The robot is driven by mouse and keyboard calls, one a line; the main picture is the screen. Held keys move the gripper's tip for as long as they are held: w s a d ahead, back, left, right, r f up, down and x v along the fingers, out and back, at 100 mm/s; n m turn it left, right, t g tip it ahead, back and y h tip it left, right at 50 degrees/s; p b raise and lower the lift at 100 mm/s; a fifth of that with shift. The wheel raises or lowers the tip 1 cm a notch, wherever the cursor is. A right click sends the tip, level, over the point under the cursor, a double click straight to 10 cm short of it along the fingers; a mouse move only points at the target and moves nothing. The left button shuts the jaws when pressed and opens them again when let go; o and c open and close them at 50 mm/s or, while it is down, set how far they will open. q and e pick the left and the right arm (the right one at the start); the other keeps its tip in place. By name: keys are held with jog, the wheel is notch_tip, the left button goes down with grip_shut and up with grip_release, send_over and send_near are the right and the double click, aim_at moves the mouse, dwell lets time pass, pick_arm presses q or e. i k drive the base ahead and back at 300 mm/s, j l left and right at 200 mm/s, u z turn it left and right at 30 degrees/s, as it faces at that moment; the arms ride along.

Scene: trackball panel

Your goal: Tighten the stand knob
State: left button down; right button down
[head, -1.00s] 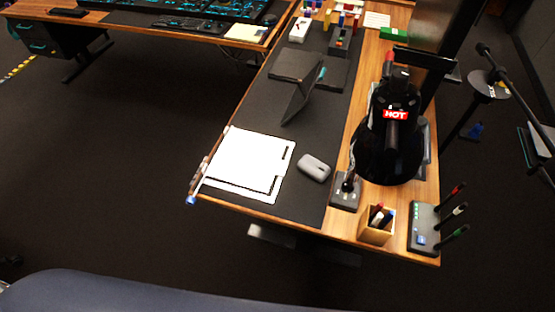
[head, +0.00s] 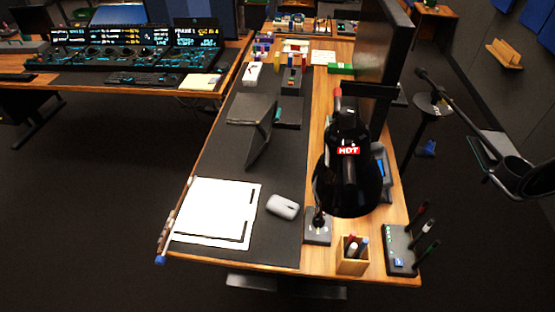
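A dark stand (head: 408,145) is on the floor beyond the right edge of the near desk. A slanted dark arm (head: 463,112) runs from near its top to the lower right. A dark round plate-like part (head: 433,104) is on it at the upper end of the pole. I cannot make out which part is the stand knob, or whether it is loose or tight.
The near wooden desk (head: 286,258) carries a black kettle-like thing (head: 347,185) marked HOT, a mouse (head: 283,206), white paper (head: 212,212) and a pen box (head: 352,262). A lit console (head: 125,62) is on the far-left desk. Dark floor is free at the left.

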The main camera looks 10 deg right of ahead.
aim_at(161, 260)
jog(key=i+z, duration=0.45)
jog(key=k+u, duration=0.1)
jog(key=u, duration=0.3)
jog(key=k+j+u, duration=0.1)
jog(key=u, duration=0.35)
jog(key=k+j+u, duration=0.1)
jog(key=u, duration=0.3)
jog(key=k+j+u, duration=0.1)
jog(key=u, duration=0.35)
jog(key=i+j, duration=0.15)
jog(key=i, duration=0.25)
